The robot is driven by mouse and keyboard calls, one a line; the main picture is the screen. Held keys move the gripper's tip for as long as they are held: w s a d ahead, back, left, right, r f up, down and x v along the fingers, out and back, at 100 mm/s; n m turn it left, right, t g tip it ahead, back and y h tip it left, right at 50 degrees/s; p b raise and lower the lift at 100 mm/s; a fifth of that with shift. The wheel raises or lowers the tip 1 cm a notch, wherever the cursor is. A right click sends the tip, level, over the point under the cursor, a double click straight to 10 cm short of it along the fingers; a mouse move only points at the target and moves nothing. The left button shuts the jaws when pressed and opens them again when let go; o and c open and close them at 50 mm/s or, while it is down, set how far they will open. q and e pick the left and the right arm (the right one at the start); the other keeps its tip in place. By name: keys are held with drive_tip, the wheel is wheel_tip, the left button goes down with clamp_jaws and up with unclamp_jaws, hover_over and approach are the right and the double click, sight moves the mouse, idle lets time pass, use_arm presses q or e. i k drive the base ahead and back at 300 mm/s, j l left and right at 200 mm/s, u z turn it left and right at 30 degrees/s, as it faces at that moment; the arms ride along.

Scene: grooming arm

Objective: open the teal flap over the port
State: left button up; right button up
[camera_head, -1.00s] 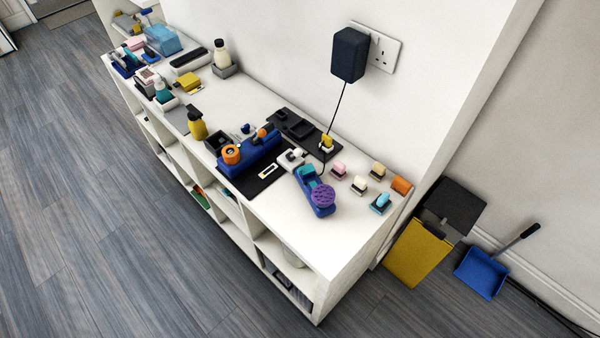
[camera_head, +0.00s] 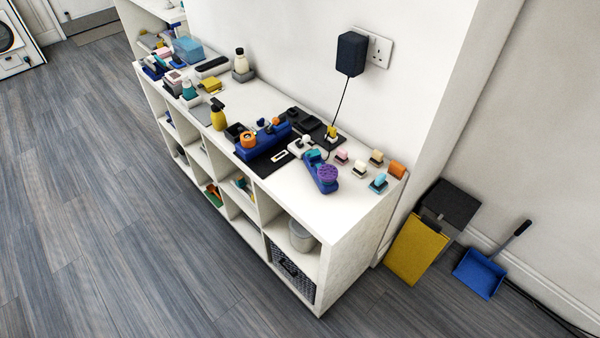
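A blue device (camera_head: 322,176) with a round purple pad (camera_head: 327,172) lies near the right end of the white shelf top. A small teal part (camera_head: 313,155) sits at its far end and looks like the flap; it appears closed, but it is too small to be sure. I cannot see a port under it. Neither of my grippers is in view.
The white shelf unit (camera_head: 345,228) stands against the wall. A longer blue holder (camera_head: 264,143) lies on a black mat left of the device, with small coloured blocks to the right. A yellow bin (camera_head: 416,249) and blue dustpan (camera_head: 480,272) stand right. Floor in front is clear.

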sight(314, 152)
drive_tip(key=k+z, duration=0.1)
drive_tip(key=z, duration=1.7)
drive_tip(key=j+z, duration=0.15)
drive_tip(key=j, duration=0.35)
drive_tip(key=j+z, duration=0.2)
drive_tip(key=j, duration=0.25)
drive_tip(key=k+j+z, duration=0.15)
drive_tip(key=j, duration=0.3)
drive_tip(key=k+j+z, duration=0.15)
drive_tip(key=j, duration=0.3)
drive_tip(key=k+j+z, duration=0.15)
drive_tip(key=j, duration=0.3)
drive_tip(key=i, duration=0.05)
